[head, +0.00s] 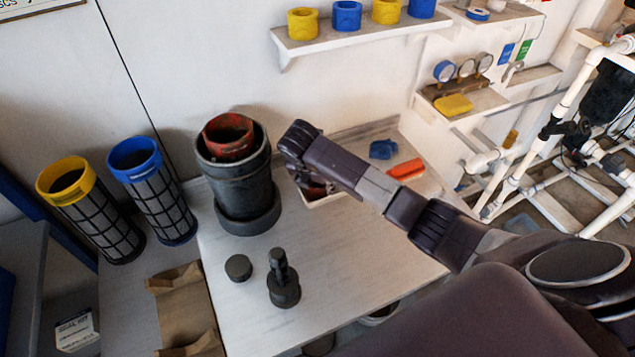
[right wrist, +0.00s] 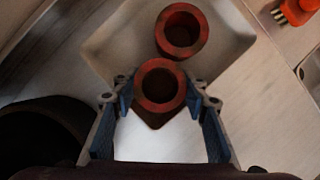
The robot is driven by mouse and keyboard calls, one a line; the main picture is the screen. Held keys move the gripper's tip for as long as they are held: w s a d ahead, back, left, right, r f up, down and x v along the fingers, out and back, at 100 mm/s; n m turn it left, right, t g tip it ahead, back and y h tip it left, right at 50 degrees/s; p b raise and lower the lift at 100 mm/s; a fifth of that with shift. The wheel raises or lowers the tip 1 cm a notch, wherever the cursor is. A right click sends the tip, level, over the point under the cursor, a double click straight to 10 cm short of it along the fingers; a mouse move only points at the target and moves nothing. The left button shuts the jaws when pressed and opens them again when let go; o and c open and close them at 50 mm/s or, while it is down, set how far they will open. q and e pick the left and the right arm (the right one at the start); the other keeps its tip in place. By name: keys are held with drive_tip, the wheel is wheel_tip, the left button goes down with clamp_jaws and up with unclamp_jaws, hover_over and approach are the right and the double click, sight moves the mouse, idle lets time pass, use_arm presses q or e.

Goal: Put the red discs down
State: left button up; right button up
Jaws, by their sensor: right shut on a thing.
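In the right wrist view, one red ring-shaped disc (right wrist: 160,107) sits between the fingers of my right gripper (right wrist: 160,98). The gripper is shut on it. A second red disc (right wrist: 181,51) lies just beyond it, over the floor of a pale tray (right wrist: 100,45). In the head view my right gripper (head: 312,184) points down at the tray (head: 322,201), beside the black pot. The arm hides much of the tray, and only a little red shows under the gripper. I cannot tell whether the held disc touches the tray floor. My left gripper is not in view.
A black pot (head: 235,185) with a red cylinder (head: 226,150) inside stands left of the tray. A black puck (head: 238,267) and a dark fitting (head: 284,291) stand in front. An orange brush (head: 405,170) and blue object (head: 382,149) lie right. The front table is mostly clear.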

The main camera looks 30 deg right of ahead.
drive_tip(key=shift+f, duration=0.15)
drive_tip(key=o, duration=1)
drive_tip(key=shift+c, duration=0.2)
drive_tip(key=shift+r, duration=0.35)
drive_tip(key=b+v, duration=0.2)
drive_tip(key=v, duration=0.9)
drive_tip(key=shift+a+r, duration=0.2)
drive_tip(key=shift+r, duration=0.1)
